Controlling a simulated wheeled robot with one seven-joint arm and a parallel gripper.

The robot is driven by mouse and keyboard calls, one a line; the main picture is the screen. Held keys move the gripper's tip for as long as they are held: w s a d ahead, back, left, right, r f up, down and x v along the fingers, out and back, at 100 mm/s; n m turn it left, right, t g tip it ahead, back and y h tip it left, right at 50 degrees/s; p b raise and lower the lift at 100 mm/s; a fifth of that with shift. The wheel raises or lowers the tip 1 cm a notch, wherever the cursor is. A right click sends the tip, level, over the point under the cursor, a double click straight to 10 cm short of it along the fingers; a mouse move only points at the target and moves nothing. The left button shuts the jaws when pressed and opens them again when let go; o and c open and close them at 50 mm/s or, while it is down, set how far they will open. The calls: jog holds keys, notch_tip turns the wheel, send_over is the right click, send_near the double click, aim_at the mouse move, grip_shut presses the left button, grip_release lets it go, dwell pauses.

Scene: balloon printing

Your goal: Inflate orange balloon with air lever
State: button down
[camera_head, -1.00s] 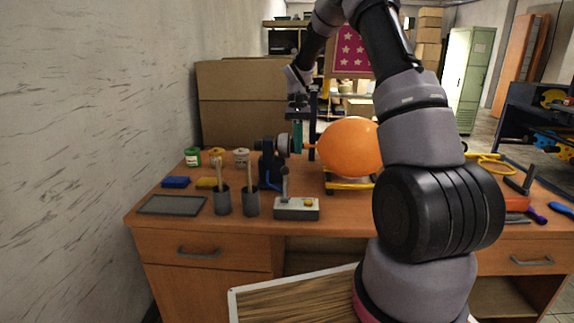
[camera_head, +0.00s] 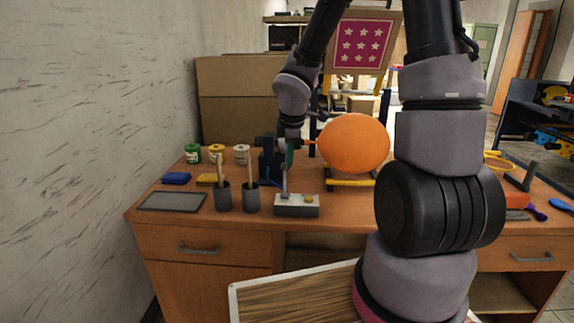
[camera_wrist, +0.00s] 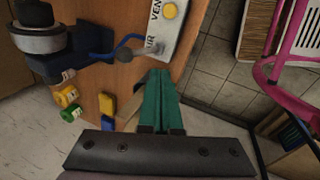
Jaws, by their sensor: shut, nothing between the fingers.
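The orange balloon (camera_head: 353,143) is large and round, with its neck to the left on the nozzle of the dark inflating device (camera_head: 268,158). It lies above a yellow-railed stand. The grey control box (camera_head: 297,206) sits at the desk's front, with a yellow button and the upright air lever (camera_head: 285,186). My gripper (camera_head: 289,163) is low over the lever. Its green fingers (camera_wrist: 160,73) are shut and empty, beside the knob; contact is unclear.
Two dark cups (camera_head: 237,197) with brushes stand left of the box. Paint jars (camera_head: 216,153), a blue block (camera_head: 176,178) and a grey tray (camera_head: 172,201) are farther left. A starred board (camera_head: 361,42) stands behind the balloon. My arm hides part of the desk's right.

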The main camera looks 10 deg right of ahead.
aim_at(287, 170)
jog(key=shift+w+d+f, duration=0.15)
jog(key=shift+w+f, duration=1)
jog(key=shift+w, duration=0.2)
jog(key=shift+w+d+f, duration=0.15)
jog(key=shift+w+f, duration=1)
jog(key=shift+w, duration=0.2)
jog(key=shift+w+d+f, duration=0.1)
jog(key=shift+w+d, duration=0.05)
jog(key=shift+w, duration=0.4)
jog(key=shift+w+d, duration=0.1)
jog(key=shift+w, duration=0.2)
